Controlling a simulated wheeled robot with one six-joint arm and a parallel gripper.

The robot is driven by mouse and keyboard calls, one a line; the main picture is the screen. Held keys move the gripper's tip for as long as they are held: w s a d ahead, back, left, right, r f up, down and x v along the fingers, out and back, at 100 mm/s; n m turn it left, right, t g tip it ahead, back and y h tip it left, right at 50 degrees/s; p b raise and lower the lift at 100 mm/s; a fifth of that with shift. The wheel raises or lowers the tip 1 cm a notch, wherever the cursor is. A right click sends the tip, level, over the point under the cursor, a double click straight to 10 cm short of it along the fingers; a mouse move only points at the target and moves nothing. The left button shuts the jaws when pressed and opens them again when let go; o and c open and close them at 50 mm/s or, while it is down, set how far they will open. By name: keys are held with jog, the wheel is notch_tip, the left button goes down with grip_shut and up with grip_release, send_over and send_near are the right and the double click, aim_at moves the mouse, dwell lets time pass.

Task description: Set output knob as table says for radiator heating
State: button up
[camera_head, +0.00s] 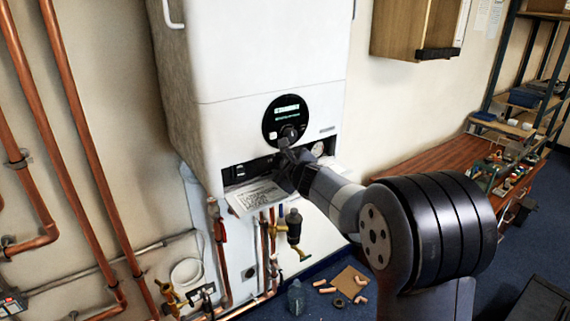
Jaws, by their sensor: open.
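The white boiler (265,60) hangs on the wall, with a round black control panel (270,118) low on its front. A lit greenish display (287,108) shows on the panel, its text too small to read. A dark knob (290,131) sits below the display, partly hidden by my gripper. My gripper (286,148) is open, its tips at or just in front of the knob. I cannot tell whether they touch it. A printed sheet (257,197), likely the table, lies tilted below the panel, its print unreadable and partly covered by my arm.
Copper pipes (75,110) run down the left wall. Valves (293,228) and pipework sit under the boiler. A wooden bench (440,160) and shelving stand at right. Pipe fittings lie on cardboard (350,282) on the blue floor. A wooden cabinet (400,30) hangs upper right.

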jog(key=shift+w, duration=0.1)
jog(key=shift+c, duration=0.5)
jog(key=c, duration=0.9)
jog(key=shift+r+p, duration=0.15)
jog(key=shift+p, duration=0.55)
jog(key=shift+r+m+p, duration=0.1)
jog(key=shift+m+p, duration=0.2)
jog(key=shift+p, duration=0.2)
jog(key=m+g+p, duration=0.1)
jog(key=p, duration=0.2)
jog(key=shift+d+m+y, duration=0.1)
jog(key=shift+m+y, duration=0.2)
jog(key=shift+y, duration=0.1)
jog(key=shift+w+d+m+g+y+p, duration=0.15)
jog(key=shift+m+g+y+p, duration=0.5)
jog(key=shift+m, duration=0.45)
jog(key=shift+d+f+m+g+y, duration=0.15)
jog(key=shift+m+g+y, duration=0.3)
jog(key=shift+m+y, duration=0.7)
jog(key=shift+m, duration=0.35)
